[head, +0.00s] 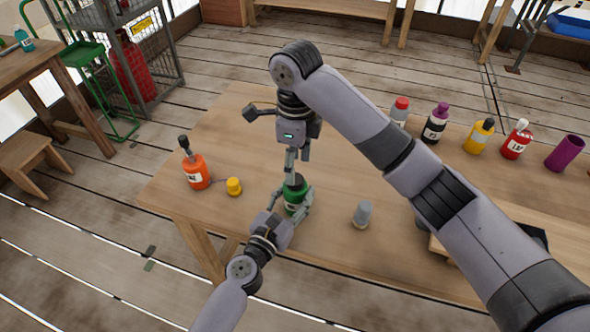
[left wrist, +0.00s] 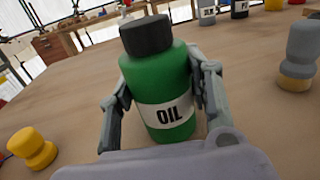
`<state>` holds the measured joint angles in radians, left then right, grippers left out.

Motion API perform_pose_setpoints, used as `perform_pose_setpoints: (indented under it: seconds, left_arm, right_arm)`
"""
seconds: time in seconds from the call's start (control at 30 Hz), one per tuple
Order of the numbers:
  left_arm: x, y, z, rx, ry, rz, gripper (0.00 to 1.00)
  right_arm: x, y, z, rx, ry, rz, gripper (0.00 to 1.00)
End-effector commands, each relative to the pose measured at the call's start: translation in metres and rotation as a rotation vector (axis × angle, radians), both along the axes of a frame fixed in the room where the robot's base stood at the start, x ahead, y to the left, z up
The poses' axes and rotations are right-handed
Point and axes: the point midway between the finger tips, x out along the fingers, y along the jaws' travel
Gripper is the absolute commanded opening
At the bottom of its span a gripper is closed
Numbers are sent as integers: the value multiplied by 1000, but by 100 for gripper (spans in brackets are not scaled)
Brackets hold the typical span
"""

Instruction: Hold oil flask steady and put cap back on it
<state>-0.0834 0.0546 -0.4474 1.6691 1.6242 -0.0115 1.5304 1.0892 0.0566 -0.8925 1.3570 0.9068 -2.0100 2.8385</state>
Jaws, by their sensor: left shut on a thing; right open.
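The green oil flask (head: 295,194) stands upright on the wooden table. In the left wrist view the flask (left wrist: 160,95) shows its white OIL label, with a black cap (left wrist: 146,35) sitting on its top; I cannot tell how tightly it sits. My left gripper (head: 291,206) is shut around the flask's body, one finger on each side, and it also shows in the left wrist view (left wrist: 160,95). My right gripper (head: 271,142) is open, its fingers spread, above and behind the flask. It holds nothing that I can see.
Several bottles and a purple cylinder (head: 565,153) line the table's right back. The table between the flask and grey piece is clear.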

Motion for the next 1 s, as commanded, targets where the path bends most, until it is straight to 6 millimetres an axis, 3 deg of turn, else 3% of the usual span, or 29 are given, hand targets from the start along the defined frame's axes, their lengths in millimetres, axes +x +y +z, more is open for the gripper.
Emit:
perform_pose_setpoints:
  seconds: [0.4, 0.57, 1.0]
  left_arm:
    - [0, 0, 0, 0, 0, 0, 0]
    - [0, 0, 0, 0, 0, 1, 0]
    - [0, 0, 0, 0, 0, 1, 0]
  right_arm:
    - [0, 0, 6, -1, 1, 6, 48]
    - [0, 0, 7, 0, -3, 117, 48]
    - [1, 3, 17, 0, -18, 1071, 48]
